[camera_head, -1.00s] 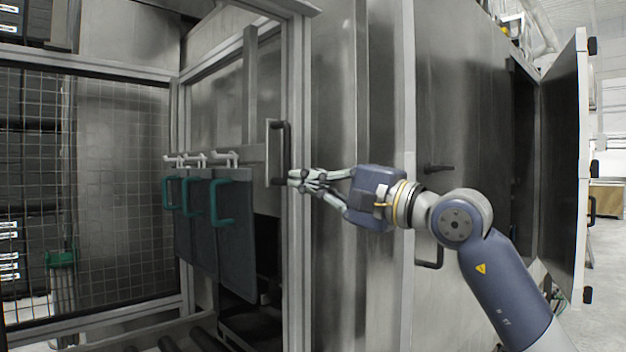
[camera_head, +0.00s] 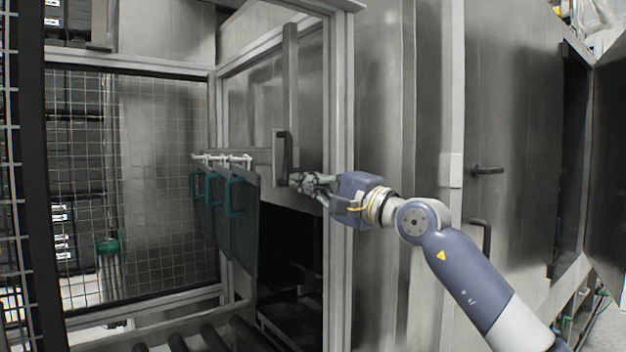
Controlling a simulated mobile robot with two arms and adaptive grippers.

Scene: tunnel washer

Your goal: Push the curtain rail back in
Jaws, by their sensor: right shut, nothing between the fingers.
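The curtain rail (camera_head: 262,157) is a pale horizontal bar inside the framed opening. Several dark curtain panels (camera_head: 243,235) with green handles (camera_head: 232,197) hang on white hooks (camera_head: 228,160) at its left end. An upright plate with a black handle (camera_head: 284,155) is at the rail's right end. My right gripper (camera_head: 293,181) is shut and empty. Its fingertips are at the lower part of the black handle; whether they touch it I cannot tell. My left gripper is not in view.
The metal door frame post (camera_head: 339,270) stands right beside my right gripper. A mesh panel (camera_head: 150,200) is at the left. Rollers (camera_head: 215,338) lie at the bottom. At the far right an open door (camera_head: 607,160) stands out from the machine wall.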

